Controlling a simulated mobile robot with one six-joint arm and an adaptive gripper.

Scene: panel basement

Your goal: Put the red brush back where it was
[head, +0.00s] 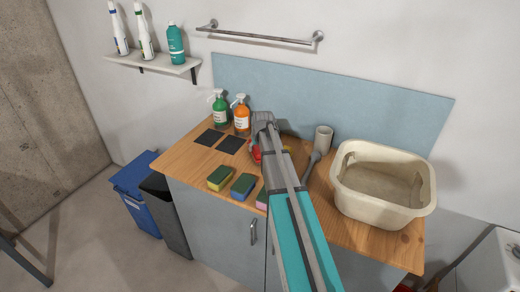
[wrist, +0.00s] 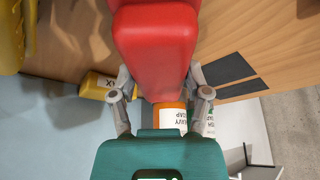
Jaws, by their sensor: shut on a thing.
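The red brush (wrist: 155,45) is between the fingers of my gripper (wrist: 160,82) in the wrist view, and the gripper is shut on it. In the head view, a small red part of the brush (head: 255,154) shows left of my arm, above the wooden counter (head: 190,150). My arm hides the rest of it and the fingertips there. Two dark square pads (head: 210,138) lie on the counter to the left of the brush. They also show at the right of the wrist view (wrist: 225,68). Whether the brush touches the counter is not clear.
A green bottle (head: 219,110) and an orange bottle (head: 241,117) stand behind the pads. Sponges (head: 220,178) line the front edge. Something yellow (wrist: 10,38) is near my gripper in the wrist view.

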